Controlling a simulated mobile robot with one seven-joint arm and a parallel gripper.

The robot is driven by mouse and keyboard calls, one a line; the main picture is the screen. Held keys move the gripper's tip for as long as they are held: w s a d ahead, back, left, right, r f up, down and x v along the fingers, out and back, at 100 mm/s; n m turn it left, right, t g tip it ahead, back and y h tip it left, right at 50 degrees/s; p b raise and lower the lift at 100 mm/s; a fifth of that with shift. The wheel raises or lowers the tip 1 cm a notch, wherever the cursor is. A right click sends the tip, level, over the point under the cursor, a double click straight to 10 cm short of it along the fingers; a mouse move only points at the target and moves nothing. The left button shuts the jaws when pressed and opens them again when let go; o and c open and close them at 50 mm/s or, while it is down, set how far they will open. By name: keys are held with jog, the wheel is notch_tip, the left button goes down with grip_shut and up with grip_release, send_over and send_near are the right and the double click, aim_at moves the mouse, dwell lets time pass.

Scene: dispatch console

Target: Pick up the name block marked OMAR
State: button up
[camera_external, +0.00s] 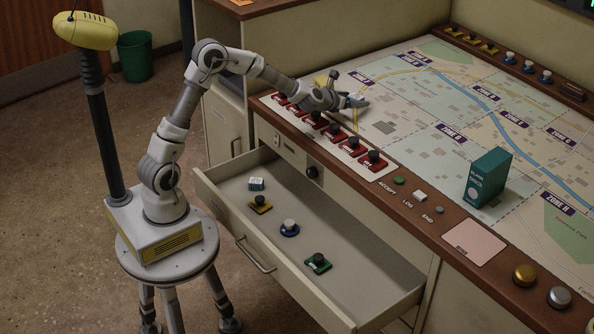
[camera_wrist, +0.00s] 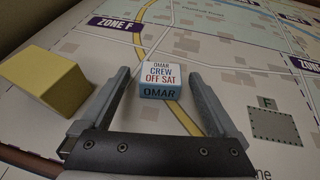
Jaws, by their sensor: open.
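The name block marked OMAR (camera_wrist: 161,79) shows in the wrist view. In the external view my gripper (camera_external: 360,101) is low over the map's near left part, and I cannot make out the OMAR block there.
A yellow block (camera_wrist: 45,84) stands just left of my gripper. Red-based knobs (camera_external: 352,147) line the console's near edge. A teal box (camera_external: 487,176) stands farther right on the map. The open drawer (camera_external: 290,265) holds a small white-and-blue block (camera_external: 256,184) and several knobs.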

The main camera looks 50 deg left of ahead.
jog(key=shift+w+a+f, duration=0.1)
jog(key=shift+w+f, duration=0.1)
jog(key=shift+w, duration=0.4)
jog(key=c, duration=1.4)
